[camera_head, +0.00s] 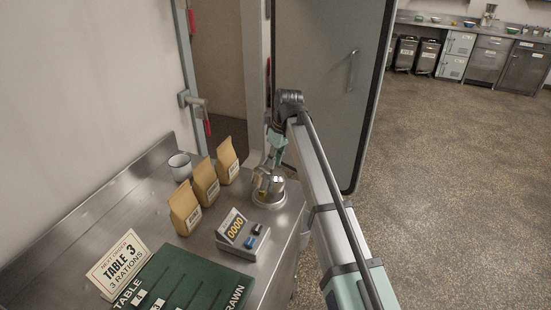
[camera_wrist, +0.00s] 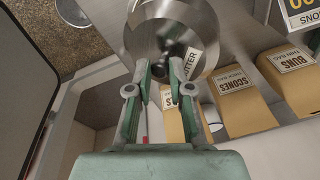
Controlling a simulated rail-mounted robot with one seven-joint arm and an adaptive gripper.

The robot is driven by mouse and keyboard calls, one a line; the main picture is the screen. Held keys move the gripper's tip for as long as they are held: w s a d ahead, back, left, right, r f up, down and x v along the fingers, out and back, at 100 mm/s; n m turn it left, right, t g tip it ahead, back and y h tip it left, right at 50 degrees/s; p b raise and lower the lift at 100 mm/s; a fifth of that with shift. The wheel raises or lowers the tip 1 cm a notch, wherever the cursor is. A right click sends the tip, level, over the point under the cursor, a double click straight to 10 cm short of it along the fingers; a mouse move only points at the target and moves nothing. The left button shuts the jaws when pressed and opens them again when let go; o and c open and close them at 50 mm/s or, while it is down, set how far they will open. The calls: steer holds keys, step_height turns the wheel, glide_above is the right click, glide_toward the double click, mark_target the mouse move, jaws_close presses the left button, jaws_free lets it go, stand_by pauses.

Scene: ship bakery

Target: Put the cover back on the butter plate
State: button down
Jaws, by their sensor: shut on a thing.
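The butter plate (camera_head: 268,203) is a round metal dish near the right edge of the steel counter. A shiny metal cover (camera_head: 274,183) is at the plate, with a yellow patch beside it that may be butter. My gripper (camera_head: 272,162) reaches down from above. In the wrist view my gripper (camera_wrist: 160,70) is shut on the dark knob of the shiny round cover (camera_wrist: 150,30). A tag reading "BUTTER" (camera_wrist: 193,62) shows beside the knob. I cannot tell whether the cover rests on the plate or hangs just above it.
A counter box reading "0000" (camera_head: 243,236) stands in front. A door (camera_head: 325,80) stands behind.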

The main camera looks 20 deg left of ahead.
mark_target(277, 171)
steer(key=shift+f+b, duration=0.85)
steer(key=shift+f, duration=0.7)
steer(key=shift+s+d+f, duration=0.2)
steer(key=shift+s+f, duration=0.1)
steer(key=shift+f, duration=0.15)
steer(key=shift+s+f+b, duration=0.15)
steer(key=shift+f+b, duration=0.2)
steer(key=shift+f, duration=0.15)
steer(key=shift+w+a+f, duration=0.15)
steer(key=shift+w+f, duration=0.2)
steer(key=shift+f, duration=0.15)
steer(key=shift+w, duration=0.15)
steer(key=shift+s+d, duration=0.2)
steer(key=shift+w+d+r, duration=0.1)
steer(key=shift+w+r, duration=0.2)
steer(key=shift+r, duration=0.05)
